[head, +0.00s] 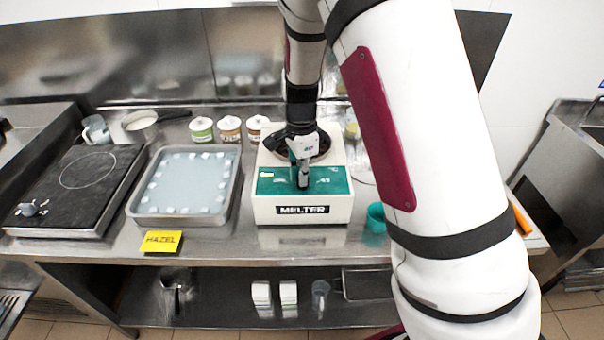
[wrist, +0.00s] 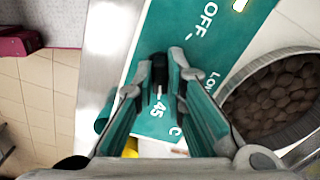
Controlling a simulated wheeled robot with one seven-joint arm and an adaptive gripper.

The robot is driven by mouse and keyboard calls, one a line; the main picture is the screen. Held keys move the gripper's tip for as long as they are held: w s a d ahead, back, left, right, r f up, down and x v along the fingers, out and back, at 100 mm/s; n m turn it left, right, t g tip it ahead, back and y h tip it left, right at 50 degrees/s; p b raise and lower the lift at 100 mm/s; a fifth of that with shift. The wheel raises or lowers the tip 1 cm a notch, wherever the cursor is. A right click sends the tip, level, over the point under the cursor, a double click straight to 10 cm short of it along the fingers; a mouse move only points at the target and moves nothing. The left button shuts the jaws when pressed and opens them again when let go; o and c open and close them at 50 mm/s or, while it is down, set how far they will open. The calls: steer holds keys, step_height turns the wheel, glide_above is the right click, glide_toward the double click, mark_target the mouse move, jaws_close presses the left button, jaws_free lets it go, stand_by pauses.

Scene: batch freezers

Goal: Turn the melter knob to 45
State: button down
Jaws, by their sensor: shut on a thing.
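The melter (head: 262,210) is a cream box with a green top panel and a MELTER label, standing on the steel counter. My gripper (head: 303,182) reaches down from above onto the green panel and hides the knob in the head view. In the wrist view my gripper (wrist: 159,78) has its two fingers on either side of the small dark knob (wrist: 158,90) and is shut on it. A pale pointer line on the knob faces the printed 45. The OFF and LOW prints lie on the panel farther up and to the right. The knob is partly hidden between the fingers.
The melter's round pot (wrist: 270,98) holds brown pieces, close to the right finger. A steel tray (head: 138,208) and a black hob (head: 75,185) stand to the left. Lidded jars (head: 230,128) stand behind. A teal cup (head: 375,218) is at the melter's right.

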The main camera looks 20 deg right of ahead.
steer(key=shift+m, duration=0.3)
steer(key=c, duration=1.6)
jaws_free()
steer(key=shift+c, duration=0.2)
step_height(320, 180, up, 12)
